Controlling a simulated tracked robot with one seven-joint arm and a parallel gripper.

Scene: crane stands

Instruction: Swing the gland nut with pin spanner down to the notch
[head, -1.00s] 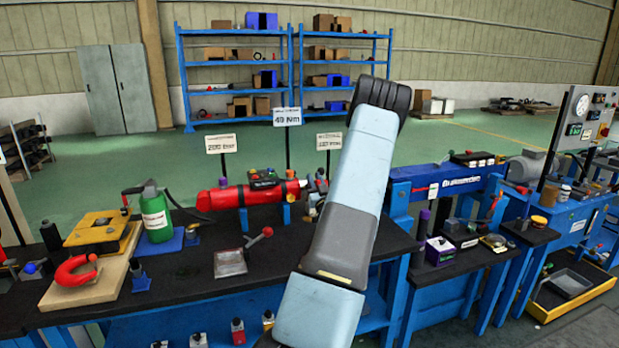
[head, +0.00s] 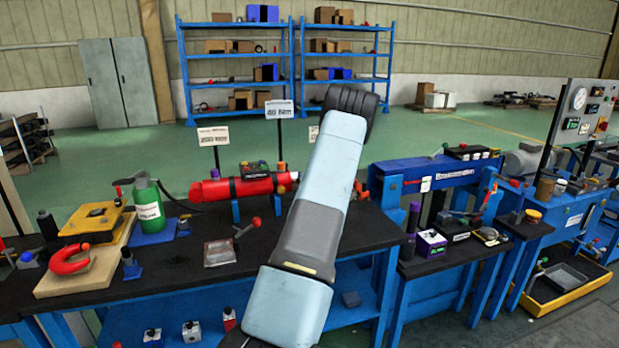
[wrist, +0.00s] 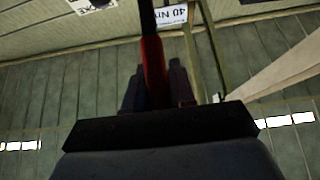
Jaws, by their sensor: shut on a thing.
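A red cylinder (head: 240,186) lies on blue supports on the black bench in the head view, just left of my arm. Its right end, where the gland nut could be, is hidden behind my arm, and so is my gripper. In the wrist view my gripper (wrist: 158,92) is shut on a red bar (wrist: 153,62) with a dark upper part, which looks like the pin spanner's handle. The bar stands roughly upright in that picture. The nut and the notch cannot be made out in either view.
A sign reading 40 Nm (head: 279,110) stands behind the cylinder, and it shows upside down in the wrist view (wrist: 170,15). A green bottle (head: 149,207), a red magnet (head: 70,261) and a small lever (head: 248,227) are on the bench. A blue press frame (head: 435,174) stands right.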

